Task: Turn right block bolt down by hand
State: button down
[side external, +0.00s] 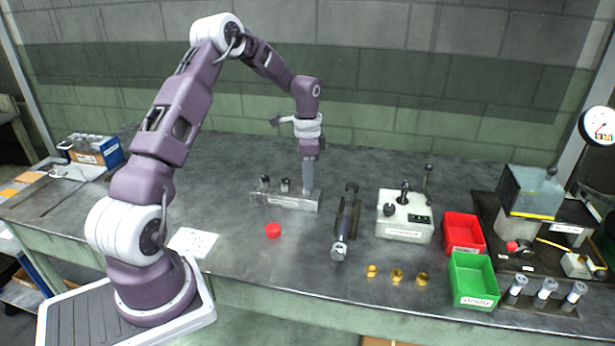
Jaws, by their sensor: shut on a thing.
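A grey metal block (283,199) lies on the bench in the side external view, in front of my arm. Two dark-headed bolts stand up from it, a left one (265,181) and a middle one (285,185). My gripper (308,188) points straight down at the block's right end, with its fingers at the block's top. It is shut on the right block bolt, which the fingers hide. How deep that bolt sits cannot be seen.
A red cap (273,230) and a white sheet (192,242) lie in front of the block. A dark stand with a metal cylinder (340,247), a white control box (404,216), a red bin (463,233) and a green bin (472,280) stand right. Several brass pieces (397,275) lie near the front edge.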

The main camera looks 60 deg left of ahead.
jog(key=shift+r+m, duration=0.1)
jog(key=shift+m, duration=0.5)
jog(key=c, duration=1.2)
grip_release()
jog(key=shift+c, duration=0.2)
notch_tip(320, 180, up, 7)
